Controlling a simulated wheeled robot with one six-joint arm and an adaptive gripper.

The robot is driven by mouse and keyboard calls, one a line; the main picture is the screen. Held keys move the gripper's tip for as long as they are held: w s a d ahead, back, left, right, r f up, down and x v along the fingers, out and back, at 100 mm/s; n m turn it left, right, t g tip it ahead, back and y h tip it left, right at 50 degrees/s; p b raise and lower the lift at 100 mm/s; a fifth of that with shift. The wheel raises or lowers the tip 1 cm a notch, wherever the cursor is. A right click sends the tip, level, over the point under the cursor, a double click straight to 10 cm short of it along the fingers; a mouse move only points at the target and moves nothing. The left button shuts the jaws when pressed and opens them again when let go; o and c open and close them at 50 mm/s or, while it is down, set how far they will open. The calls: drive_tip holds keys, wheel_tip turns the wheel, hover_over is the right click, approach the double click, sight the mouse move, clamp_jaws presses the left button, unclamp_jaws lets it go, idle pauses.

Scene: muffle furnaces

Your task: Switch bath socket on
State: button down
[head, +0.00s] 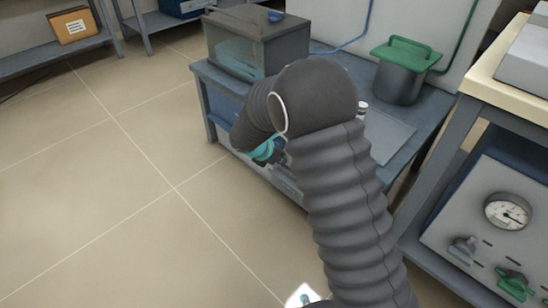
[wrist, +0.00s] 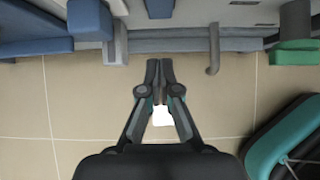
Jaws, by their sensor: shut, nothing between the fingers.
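A tank-like bath (head: 255,45) with clear walls and a grey lid stands on the blue-grey bench (head: 208,72) in the head view. A blue cable (head: 352,40) runs up the wall behind it. In the wrist view my gripper (wrist: 160,66) is shut and empty, its fingertips just short of the bench front edge (wrist: 170,45). A blue block (wrist: 90,20) lies left of the fingertips, and a grey bent handle (wrist: 213,50) and a green block (wrist: 293,52) lie right. My arm hides most of the bench front in the head view. I cannot tell which part is the bath socket.
A dark pot with a green lid (head: 405,52) stands on the bench at right, with a green cable (head: 460,35) behind it. A panel with a round gauge (head: 508,211), a grey handle (head: 465,248) and a green handle (head: 513,282) is at far right. The tiled floor at left is clear.

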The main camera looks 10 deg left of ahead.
drive_tip(key=w+d+f, duration=0.2)
drive_tip(key=w+d, duration=0.1)
drive_tip(key=w, duration=0.1)
drive_tip(key=shift+w+d+f+b, duration=0.15)
drive_tip(key=shift+d+f+b, duration=0.05)
drive_tip(key=shift+f+b, duration=0.1)
drive_tip(key=shift+w+d+f, duration=0.1)
drive_tip(key=shift+w, duration=0.05)
idle(0.3)
drive_tip(key=shift+r, duration=0.2)
drive_tip(key=shift+r+p, duration=0.7)
drive_tip(key=shift+p, duration=0.15)
